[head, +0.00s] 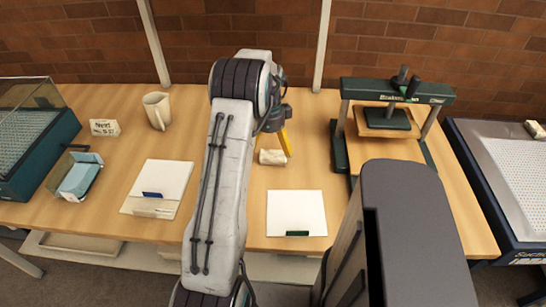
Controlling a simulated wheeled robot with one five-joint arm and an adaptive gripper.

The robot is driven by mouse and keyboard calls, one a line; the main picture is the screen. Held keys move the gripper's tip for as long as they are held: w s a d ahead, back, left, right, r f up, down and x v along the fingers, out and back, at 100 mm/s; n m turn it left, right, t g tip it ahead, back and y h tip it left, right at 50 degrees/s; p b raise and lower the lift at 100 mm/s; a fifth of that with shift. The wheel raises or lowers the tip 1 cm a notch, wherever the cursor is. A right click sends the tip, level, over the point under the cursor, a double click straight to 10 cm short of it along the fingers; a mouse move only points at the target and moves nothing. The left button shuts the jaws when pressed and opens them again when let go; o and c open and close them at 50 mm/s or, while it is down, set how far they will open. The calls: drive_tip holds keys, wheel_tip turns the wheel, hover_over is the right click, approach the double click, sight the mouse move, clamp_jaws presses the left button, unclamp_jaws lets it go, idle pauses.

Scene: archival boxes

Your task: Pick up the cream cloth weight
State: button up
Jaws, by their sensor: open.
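A small cream roll-shaped piece, which looks like the cream cloth weight (272,157), lies on the wooden table just right of my arm, behind a white sheet. My gripper (277,145) is open, beside the far side of this piece in the picture. One yellow finger shows behind and to the right of the piece; my arm hides much of the rest. I cannot tell how high the fingertips are or whether they touch it.
A green press (388,118) stands to the right. White sheets (296,212) lie in front and at left (160,188). A mug (157,110), a small sign (104,127) and a blue-lined box (80,177) stand at left. Wooden table (225,262) edges show in front.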

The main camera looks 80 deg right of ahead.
sight(271, 156)
drive_tip(key=shift+s+a+f+p, duration=0.15)
drive_tip(key=shift+f+p, duration=0.2)
drive_tip(key=shift+f, duration=2.2)
drive_tip(key=shift+c, duration=0.3)
drive_tip(key=c, duration=1.3)
drive_tip(key=shift+r, duration=0.2)
